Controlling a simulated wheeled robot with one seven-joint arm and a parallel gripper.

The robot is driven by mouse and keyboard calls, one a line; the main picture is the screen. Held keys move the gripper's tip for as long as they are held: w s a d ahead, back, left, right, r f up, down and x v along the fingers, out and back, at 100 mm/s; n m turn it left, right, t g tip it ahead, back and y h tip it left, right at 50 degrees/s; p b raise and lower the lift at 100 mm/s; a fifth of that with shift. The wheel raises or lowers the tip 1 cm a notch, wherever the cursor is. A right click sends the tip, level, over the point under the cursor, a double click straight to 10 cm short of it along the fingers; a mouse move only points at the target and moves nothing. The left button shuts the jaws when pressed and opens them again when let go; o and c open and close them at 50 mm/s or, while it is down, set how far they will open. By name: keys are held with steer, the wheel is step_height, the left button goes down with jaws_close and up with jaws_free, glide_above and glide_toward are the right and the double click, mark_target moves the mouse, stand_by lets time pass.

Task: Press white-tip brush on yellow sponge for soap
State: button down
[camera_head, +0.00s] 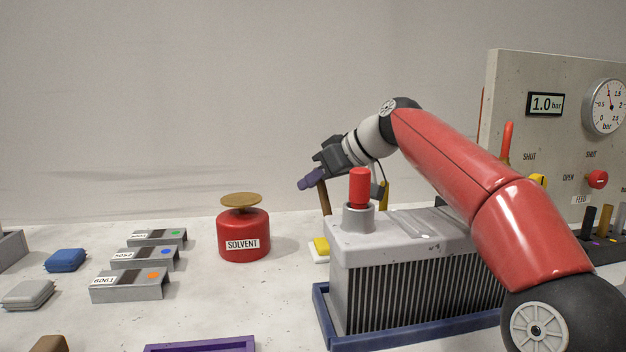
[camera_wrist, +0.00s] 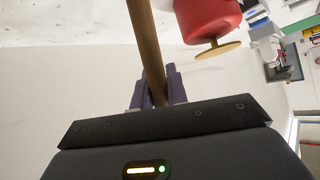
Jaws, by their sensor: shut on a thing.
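My gripper (camera_head: 312,182) is shut on a brush by its brown wooden handle (camera_head: 324,198) in the head view. The wrist view shows the handle (camera_wrist: 147,50) between the purple fingers (camera_wrist: 158,92). The handle stands nearly upright, slightly tilted, and its lower end goes out of sight behind the grey finned block. The brush's tip is hidden, so its colour does not show. The yellow sponge (camera_head: 320,245) lies on a white dish (camera_head: 318,258) below the handle, partly hidden by the block. I cannot tell whether the brush touches the sponge.
The grey finned block (camera_head: 410,285) with a red knob (camera_head: 359,187) stands in a blue tray (camera_head: 322,308), just right of the sponge. A red solvent can (camera_head: 244,225) stands to the left. Several grey labelled brackets (camera_head: 130,284) lie farther left. A gauge panel (camera_head: 520,75) stands right.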

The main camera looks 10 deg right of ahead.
steer(key=shift+f+b, duration=0.65)
steer(key=shift+b, duration=0.1)
stand_by(1.8)
steer(key=shift+r, duration=0.1)
steer(key=shift+r+p, duration=0.95)
steer(key=shift+r, duration=0.4)
steer(key=shift+s+r, duration=0.1)
steer(key=shift+r, duration=2.05)
steer(key=shift+d, duration=0.1)
steer(key=shift+s, duration=0.15)
